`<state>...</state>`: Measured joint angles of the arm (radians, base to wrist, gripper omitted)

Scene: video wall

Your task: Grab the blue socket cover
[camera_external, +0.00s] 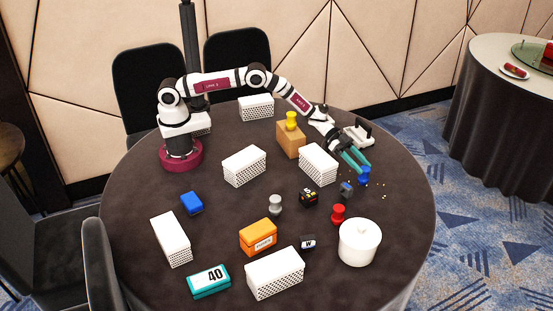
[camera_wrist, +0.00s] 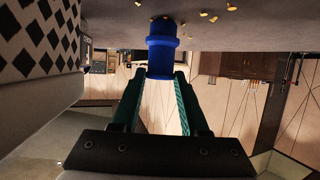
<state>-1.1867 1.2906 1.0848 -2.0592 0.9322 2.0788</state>
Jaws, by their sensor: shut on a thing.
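The blue socket cover (camera_external: 365,176) is a small spool-shaped blue piece at the right side of the dark round table. My gripper (camera_external: 357,163), with green fingers, reaches down to it from the upper left. In the wrist view the blue socket cover (camera_wrist: 162,45) sits between the tips of my gripper (camera_wrist: 160,76), which is shut on its near end. Its far end seems to touch the tabletop; a small gap cannot be ruled out. The fingertips hide part of it in the external view.
A white perforated box (camera_external: 318,164) stands left of my gripper, also close in the wrist view (camera_wrist: 40,38). A small grey-blue piece (camera_external: 346,189), a red spool (camera_external: 338,214) and a white lidded pot (camera_external: 360,243) are nearer the front. Small yellow bits (camera_external: 383,184) lie to the right.

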